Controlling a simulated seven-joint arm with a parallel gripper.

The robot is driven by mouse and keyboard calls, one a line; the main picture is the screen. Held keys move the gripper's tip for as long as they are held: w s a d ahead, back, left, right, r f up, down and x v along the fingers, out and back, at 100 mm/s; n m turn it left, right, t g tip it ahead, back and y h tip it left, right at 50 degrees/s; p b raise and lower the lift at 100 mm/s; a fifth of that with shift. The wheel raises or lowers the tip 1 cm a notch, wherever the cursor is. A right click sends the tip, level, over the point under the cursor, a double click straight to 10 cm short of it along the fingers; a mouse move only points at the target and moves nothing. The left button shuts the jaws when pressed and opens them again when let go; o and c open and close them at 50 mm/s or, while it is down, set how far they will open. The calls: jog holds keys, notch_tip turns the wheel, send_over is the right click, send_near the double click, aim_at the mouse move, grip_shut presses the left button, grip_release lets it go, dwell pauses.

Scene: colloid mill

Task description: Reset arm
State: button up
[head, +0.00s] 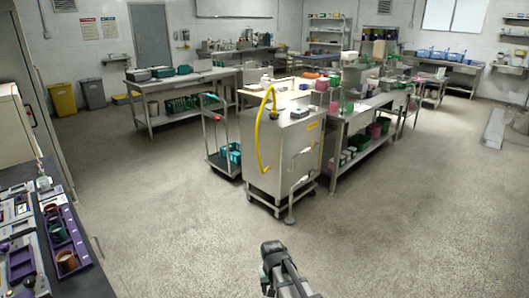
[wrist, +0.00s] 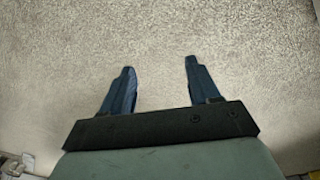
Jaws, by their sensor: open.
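My gripper shows in the wrist view (wrist: 159,80) with its two dark blue fingers apart and nothing between them. Beyond the fingers is only bare speckled floor (wrist: 155,35). In the head view my arm (head: 280,270) reaches up from the bottom edge, in front of the steel machine; the fingertips cannot be made out there. The colloid mill scene's steel cabinet machine (head: 283,155) with a yellow hose (head: 259,135) stands on castors in the middle of the room, apart from my arm.
A dark counter (head: 85,275) at the left holds a purple tray (head: 61,225) with small cups. A cart (head: 218,155) stands left of the machine. Steel benches (head: 375,105) run behind and right of it. The floor (head: 420,230) is clear around my arm and to the right.

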jog(key=s+d+f+m, duration=0.1)
jog(key=s+d+f, duration=0.1)
jog(key=s+d, duration=0.4)
jog(key=s+d+f, duration=0.2)
jog(key=s+d, duration=0.1)
jog(key=d, duration=0.5)
jog(key=s+f+g, duration=0.3)
jog(key=s+f, duration=0.7)
jog(key=s, duration=0.4)
jog(key=s+f+g, duration=0.4)
jog(key=s+f, duration=0.6)
jog(key=s, duration=0.5)
jog(key=shift+s+f+g, duration=0.2)
jog(key=shift+s+g, duration=0.1)
